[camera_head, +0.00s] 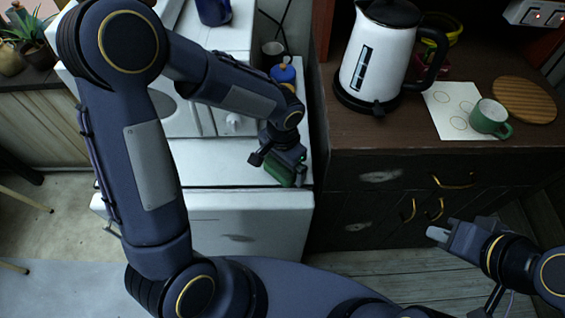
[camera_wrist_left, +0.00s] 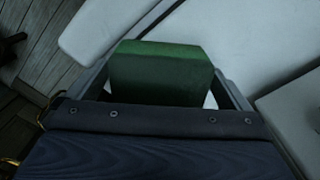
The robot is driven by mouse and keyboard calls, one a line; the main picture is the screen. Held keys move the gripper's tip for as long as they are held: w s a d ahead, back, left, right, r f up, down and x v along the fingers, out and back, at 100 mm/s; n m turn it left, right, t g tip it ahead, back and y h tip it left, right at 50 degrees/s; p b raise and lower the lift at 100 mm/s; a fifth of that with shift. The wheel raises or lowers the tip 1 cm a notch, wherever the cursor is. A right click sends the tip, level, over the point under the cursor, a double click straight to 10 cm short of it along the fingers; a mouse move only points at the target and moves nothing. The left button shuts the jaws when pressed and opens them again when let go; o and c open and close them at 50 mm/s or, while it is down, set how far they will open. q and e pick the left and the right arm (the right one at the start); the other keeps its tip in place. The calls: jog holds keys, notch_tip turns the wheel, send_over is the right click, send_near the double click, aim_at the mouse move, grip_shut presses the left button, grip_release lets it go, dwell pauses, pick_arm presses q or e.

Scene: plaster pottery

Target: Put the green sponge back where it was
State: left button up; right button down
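The green sponge (camera_head: 280,172) is at my left gripper (camera_head: 284,163), over the front right part of the white counter. In the left wrist view the green sponge (camera_wrist_left: 160,75) sits between the two fingers of my left gripper (camera_wrist_left: 165,88), which are closed against its sides. I cannot tell whether the sponge touches the counter. My right gripper (camera_head: 440,235) is at the lower right, in front of the dark cabinet and away from the sponge. Its fingers look close together, but their gap is not clear.
The white counter (camera_head: 215,174) has a blue-topped item (camera_head: 283,74) and a dark mug (camera_head: 272,52) at its back right.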

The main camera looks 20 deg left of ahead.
pick_arm(q)
notch_tip(320, 180, up, 12)
jog(key=s+a+r+n+t+h, duration=0.2)
jog(key=s+a+n, duration=0.1)
jog(key=s, duration=0.5)
jog(key=s+a+r+n+t+h, duration=0.1)
jog(key=s+a+r+n+t, duration=0.1)
jog(key=s+a, duration=0.4)
jog(key=s+n+t, duration=0.1)
jog(key=s+n, duration=0.1)
jog(key=shift+r+n+t+h+p, duration=0.2)
jog(key=shift+n+t+h+p, duration=0.1)
jog(key=shift+h, duration=0.1)
jog(key=shift+s+a, duration=0.1)
dwell(0.7)
